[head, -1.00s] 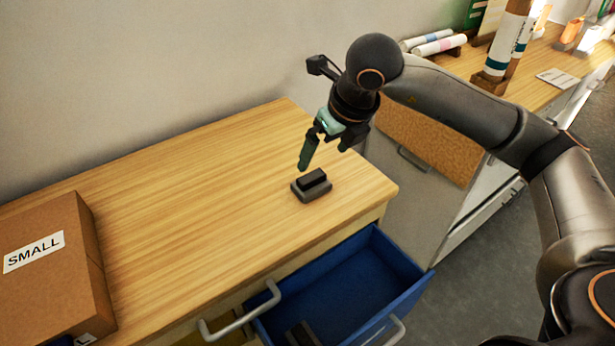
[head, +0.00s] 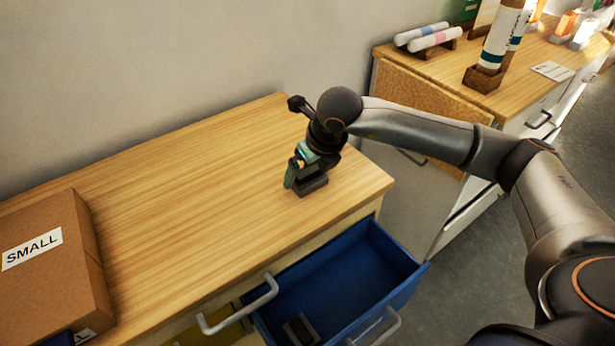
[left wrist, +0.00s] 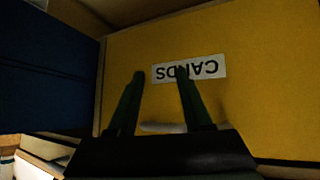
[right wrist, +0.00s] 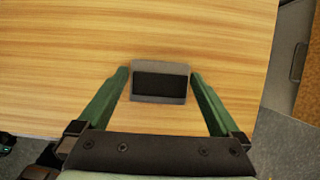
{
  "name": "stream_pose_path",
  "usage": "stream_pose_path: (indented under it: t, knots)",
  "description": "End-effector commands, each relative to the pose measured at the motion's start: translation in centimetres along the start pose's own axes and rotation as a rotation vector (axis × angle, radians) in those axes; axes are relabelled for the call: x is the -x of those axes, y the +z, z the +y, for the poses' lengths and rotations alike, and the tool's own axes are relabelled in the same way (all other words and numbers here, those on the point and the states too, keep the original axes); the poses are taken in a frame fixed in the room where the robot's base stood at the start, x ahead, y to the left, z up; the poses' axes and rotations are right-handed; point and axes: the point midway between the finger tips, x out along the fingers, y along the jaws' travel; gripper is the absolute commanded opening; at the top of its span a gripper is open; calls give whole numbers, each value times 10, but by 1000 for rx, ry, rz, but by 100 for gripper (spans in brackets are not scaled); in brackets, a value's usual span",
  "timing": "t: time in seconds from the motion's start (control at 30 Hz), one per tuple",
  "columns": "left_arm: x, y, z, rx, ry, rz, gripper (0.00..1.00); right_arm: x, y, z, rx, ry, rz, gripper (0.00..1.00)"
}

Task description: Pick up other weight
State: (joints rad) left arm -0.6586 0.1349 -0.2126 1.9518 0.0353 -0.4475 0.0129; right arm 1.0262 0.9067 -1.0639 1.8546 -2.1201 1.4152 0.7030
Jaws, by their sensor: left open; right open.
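A dark grey weight (head: 312,185) with a black raised block on top sits on the wooden tabletop near its right end. In the right wrist view the weight (right wrist: 160,82) lies between the fingertips, with a gap on each side. My right gripper (head: 300,176) is open and low over it, partly hiding it in the head view. A second similar dark weight (head: 301,329) lies in the open blue drawer (head: 345,270). My left gripper (left wrist: 158,75) is open and empty in front of a yellow surface with a CARDS label (left wrist: 189,68); it is not in the head view.
A cardboard box (head: 45,265) labelled SMALL stands on the left of the table. A second counter (head: 500,95) with rolls and a tube holder stands at the back right. The middle of the tabletop (head: 190,200) is clear.

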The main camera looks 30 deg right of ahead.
Motion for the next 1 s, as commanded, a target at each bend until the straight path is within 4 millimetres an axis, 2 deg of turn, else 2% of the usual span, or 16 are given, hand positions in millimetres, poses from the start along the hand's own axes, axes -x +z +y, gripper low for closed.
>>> stream_pose_path:
  t: [0.07,0.9,0.93,1.0]
  knots:
    - [0,0,0,0,-1,-1,50,0,0,0,0,0,0,98]
    - [0,2,-1,0,-2,-3,50,1,1,0,0,1,-2,3]
    - [0,2,-1,0,-2,-3,50,1,1,0,0,1,-2,0]
    - [0,2,-1,0,-2,-3,50,3,2,0,0,1,-7,0]
